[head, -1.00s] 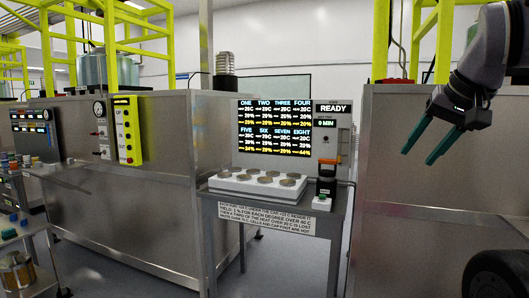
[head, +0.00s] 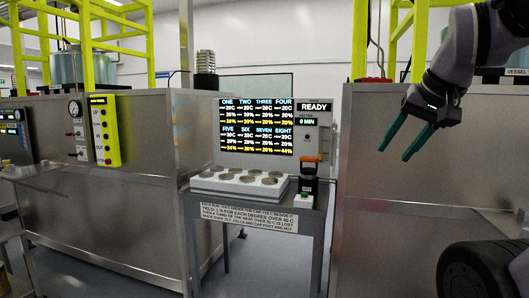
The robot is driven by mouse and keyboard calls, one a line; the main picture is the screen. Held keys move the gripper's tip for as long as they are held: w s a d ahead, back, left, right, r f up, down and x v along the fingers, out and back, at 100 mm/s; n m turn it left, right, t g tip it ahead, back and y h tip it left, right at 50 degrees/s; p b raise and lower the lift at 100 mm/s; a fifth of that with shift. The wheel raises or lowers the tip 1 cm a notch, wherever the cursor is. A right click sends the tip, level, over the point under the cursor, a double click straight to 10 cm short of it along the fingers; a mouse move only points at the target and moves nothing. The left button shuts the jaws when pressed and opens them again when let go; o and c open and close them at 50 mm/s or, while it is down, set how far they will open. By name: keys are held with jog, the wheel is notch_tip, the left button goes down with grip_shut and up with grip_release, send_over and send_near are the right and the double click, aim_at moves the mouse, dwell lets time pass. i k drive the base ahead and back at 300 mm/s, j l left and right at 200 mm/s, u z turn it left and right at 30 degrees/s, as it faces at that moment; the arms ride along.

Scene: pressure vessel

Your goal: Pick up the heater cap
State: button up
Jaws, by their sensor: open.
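A black upright piece with an orange handle (head: 309,162) stands at the right end of a small bench, in front of the grey display unit; it looks like the heater cap, though its details are small. Whether it rests on something is hard to tell. My gripper (head: 397,152), with two green fingers, is open and empty. It hangs at the upper right of the head view, in front of the steel cabinet, to the right of the cap and apart from it.
The bench (head: 262,217) carries a white block (head: 238,192) with several round discs. A display (head: 256,127) and a READY sign (head: 313,107) rise behind. Steel cabinets (head: 95,195) flank the bench; floor shows in front.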

aim_at(306, 173)
jog(key=i+j, duration=0.1)
jog(key=i, duration=0.65)
jog(key=i+j+z, duration=0.1)
jog(key=i, duration=0.6)
jog(key=i+j, duration=0.15)
jog(key=i, duration=0.6)
